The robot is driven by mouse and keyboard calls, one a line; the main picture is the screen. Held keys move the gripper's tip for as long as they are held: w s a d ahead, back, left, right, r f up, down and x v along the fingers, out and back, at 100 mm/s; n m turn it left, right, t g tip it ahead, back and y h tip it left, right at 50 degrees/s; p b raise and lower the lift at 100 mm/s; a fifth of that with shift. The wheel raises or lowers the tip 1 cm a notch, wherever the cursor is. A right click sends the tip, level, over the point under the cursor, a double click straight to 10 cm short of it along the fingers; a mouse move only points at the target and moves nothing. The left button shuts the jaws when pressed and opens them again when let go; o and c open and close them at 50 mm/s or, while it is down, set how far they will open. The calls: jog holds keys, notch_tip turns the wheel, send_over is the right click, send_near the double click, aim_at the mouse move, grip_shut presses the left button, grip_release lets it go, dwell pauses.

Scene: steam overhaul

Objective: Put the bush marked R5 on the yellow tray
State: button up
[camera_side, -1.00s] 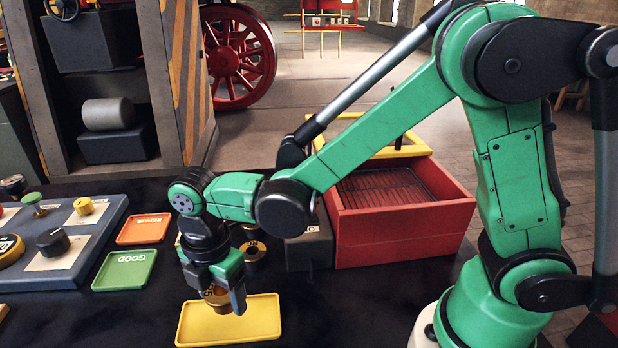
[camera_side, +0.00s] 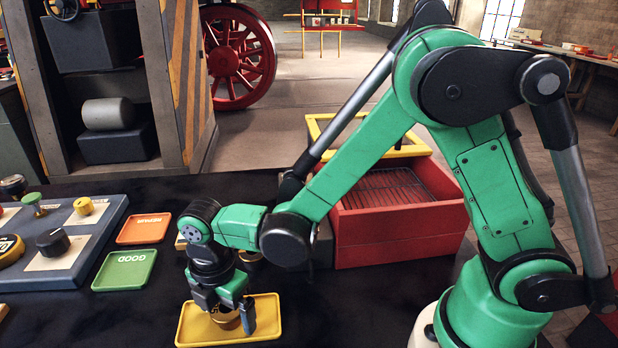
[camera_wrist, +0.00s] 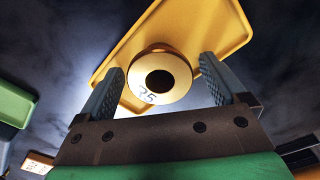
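The bush marked R5 (camera_wrist: 175,62) is a brass ring with a dark bore. In the wrist view its mark faces me, and the yellow tray (camera_wrist: 113,60) lies behind it. In the side view the bush (camera_side: 226,320) is upright at the middle of the yellow tray (camera_side: 267,325) and appears to rest on it, though its base is partly hidden. My gripper (camera_side: 224,318) points down over the tray with one finger on each side of the bush. In the wrist view my gripper (camera_wrist: 162,65) is open, with narrow gaps between the bush and both fingers.
The green GOOD tray (camera_side: 125,270) and orange REPAIR tray (camera_side: 145,229) lie left of the yellow tray, beside a blue control panel (camera_side: 65,262). A red box with a wire rack (camera_side: 400,238) stands behind my arm. Dark bench is clear in front of the GOOD tray.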

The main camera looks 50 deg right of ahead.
aim_at(226, 308)
notch_tip(226, 308, up, 12)
jog(key=f, duration=0.1)
jog(key=s+d+r+m+t, duration=0.1)
jog(key=s+d+m+t, duration=0.1)
jog(key=d+m, duration=0.5)
jog(key=s+d+r+m+t, duration=0.1)
jog(key=d+m+t, duration=0.4)
jog(key=m, duration=0.8)
jog(key=shift+s+d, duration=0.5)
jog(key=shift+d, duration=0.7)
